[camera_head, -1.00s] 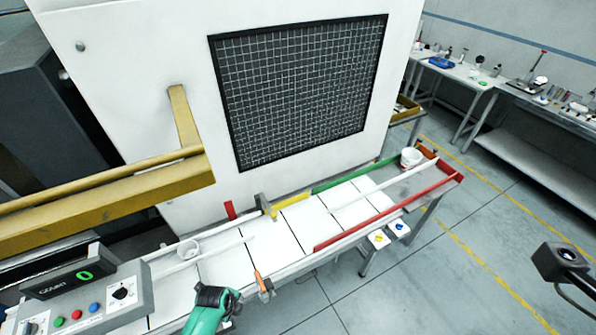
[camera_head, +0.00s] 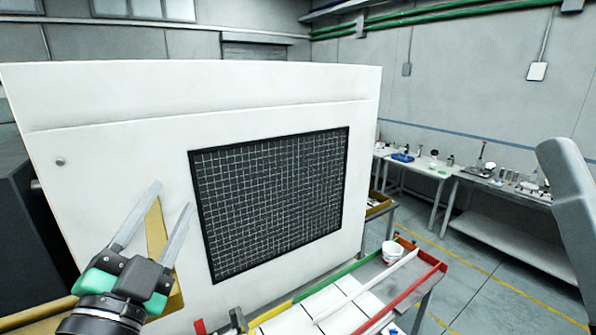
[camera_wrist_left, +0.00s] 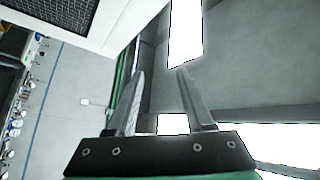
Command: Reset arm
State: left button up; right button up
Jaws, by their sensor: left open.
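My left gripper (camera_head: 168,215) is raised at the lower left of the head view, in front of the white machine housing (camera_head: 120,150). Its two long grey fingers point up and stand apart, with nothing between them. In the left wrist view the open fingers (camera_wrist_left: 158,85) show against walls and bright windows, also empty. A grey arm part of mine shows at the right edge of the head view; no right gripper fingers are visible.
A black mesh panel (camera_head: 270,200) is set in the housing. A conveyor table with a red rail (camera_head: 415,290) and a white cup (camera_head: 391,252) lies at the lower right. Workbenches (camera_head: 440,170) with small items stand along the back right wall. The air around the left fingers looks clear.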

pick_arm(q)
jog(key=s+r+n+t, duration=0.5)
jog(key=s+r+n, duration=0.5)
jog(key=s, duration=0.5)
jog(key=shift+s+a+r+h, duration=0.2)
jog(key=shift+s+r+h, duration=0.15)
jog(key=shift+r, duration=0.2)
jog(key=shift+w, duration=0.1)
